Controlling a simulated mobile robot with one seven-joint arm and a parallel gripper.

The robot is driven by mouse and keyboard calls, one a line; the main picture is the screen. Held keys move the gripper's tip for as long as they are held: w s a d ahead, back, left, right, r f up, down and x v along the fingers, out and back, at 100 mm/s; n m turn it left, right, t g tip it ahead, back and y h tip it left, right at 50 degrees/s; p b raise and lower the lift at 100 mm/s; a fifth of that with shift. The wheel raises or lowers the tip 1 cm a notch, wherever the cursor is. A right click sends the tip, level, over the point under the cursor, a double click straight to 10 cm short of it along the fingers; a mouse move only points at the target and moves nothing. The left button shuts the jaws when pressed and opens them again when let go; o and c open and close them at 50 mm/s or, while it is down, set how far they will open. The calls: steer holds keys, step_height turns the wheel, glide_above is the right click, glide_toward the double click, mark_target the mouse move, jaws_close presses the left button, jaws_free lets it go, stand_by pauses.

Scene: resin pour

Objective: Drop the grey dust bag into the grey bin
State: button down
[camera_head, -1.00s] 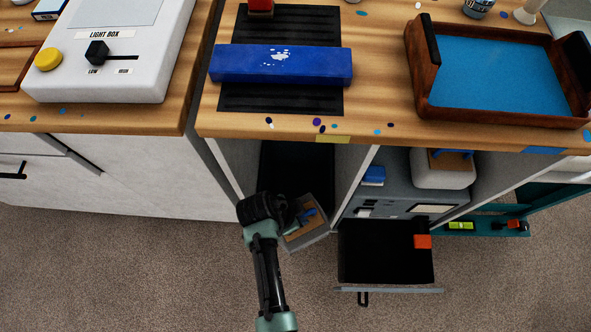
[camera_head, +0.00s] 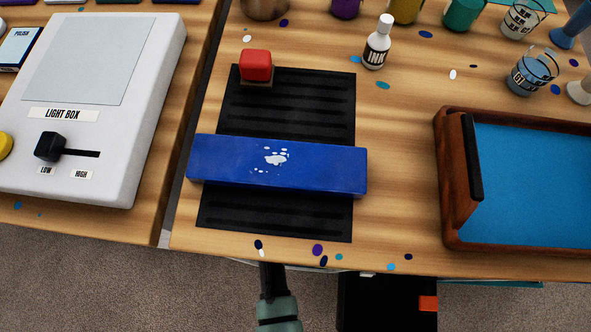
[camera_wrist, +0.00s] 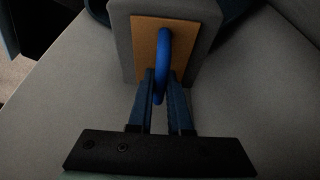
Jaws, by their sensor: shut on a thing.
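In the wrist view my gripper (camera_wrist: 161,84) is shut on the blue loop (camera_wrist: 163,48) of the grey dust bag (camera_wrist: 122,42). The loop stands out from a tan plate (camera_wrist: 143,58) on the bag's face. Grey surfaces lie below and on both sides of the bag; I cannot tell whether they belong to a compartment or a container. In the head view my gripper and the bag are hidden beneath the bench top. I cannot make out the grey bin in either current view.
The wooden bench top (camera_head: 400,180) overhangs my arm. On top lie a blue bar (camera_head: 320,172), a light box (camera_head: 110,95) and a blue-lined tray (camera_head: 455,235).

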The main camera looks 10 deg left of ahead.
steer(key=shift+f+b, duration=2.35)
steer(key=shift+f, duration=0.3)
steer(key=shift+r, duration=0.1)
steer(key=c, duration=0.8)
jaws_free()
steer(key=shift+o, duration=0.2)
step_height(320, 180, up, 10)
steer(key=p, duration=0.4)
